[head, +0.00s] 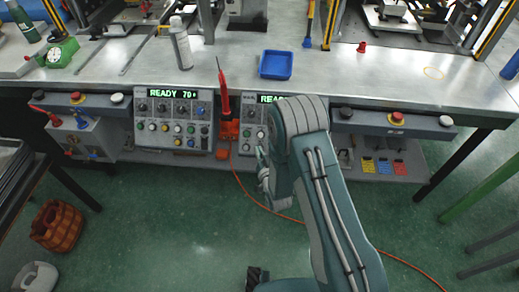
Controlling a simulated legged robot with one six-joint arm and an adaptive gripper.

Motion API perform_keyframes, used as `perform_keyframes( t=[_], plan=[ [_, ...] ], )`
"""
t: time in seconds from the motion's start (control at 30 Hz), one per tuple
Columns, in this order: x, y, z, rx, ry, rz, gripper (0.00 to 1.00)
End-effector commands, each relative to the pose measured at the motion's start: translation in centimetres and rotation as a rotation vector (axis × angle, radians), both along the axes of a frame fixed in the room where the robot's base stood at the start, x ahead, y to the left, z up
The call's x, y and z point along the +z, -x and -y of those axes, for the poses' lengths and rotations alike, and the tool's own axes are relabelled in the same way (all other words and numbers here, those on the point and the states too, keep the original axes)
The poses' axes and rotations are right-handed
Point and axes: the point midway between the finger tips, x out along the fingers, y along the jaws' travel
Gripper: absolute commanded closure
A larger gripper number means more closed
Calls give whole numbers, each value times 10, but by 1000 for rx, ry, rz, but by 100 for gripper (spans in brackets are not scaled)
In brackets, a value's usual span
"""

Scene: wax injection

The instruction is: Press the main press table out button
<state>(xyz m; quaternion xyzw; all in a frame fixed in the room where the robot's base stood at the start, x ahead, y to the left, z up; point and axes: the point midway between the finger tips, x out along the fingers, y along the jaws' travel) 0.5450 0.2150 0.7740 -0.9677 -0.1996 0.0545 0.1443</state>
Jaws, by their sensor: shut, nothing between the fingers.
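Two control panels are set under the front edge of the worktable. The left panel (174,128) shows a green "READY 70" display above dials and rows of coloured buttons. The right panel (250,128) also shows a "READY" display, but my arm covers much of it. My gripper (261,153) is shut and empty, in front of the lower part of the right panel. I cannot tell whether it touches the panel. The button labels are too small to read, so I cannot tell which is the table out button.
A red soldering-iron-like tool (224,100) stands in a red holder between the panels, with an orange cable on the floor. Green floor (160,225) is open in front.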

Motion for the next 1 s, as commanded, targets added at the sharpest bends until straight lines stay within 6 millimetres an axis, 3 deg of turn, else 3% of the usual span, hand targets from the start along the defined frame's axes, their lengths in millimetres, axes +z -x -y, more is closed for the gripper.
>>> perform_keyframes(
  t=[0.2, 0.57, 1.0],
  plan=[
    [-19, 14, -4, 17, -31, 31, 100],
    [-19, 13, -4, 17, -34, 35, 100],
    [-49, -21, -4, 16, -33, 35, 100]
  ],
)
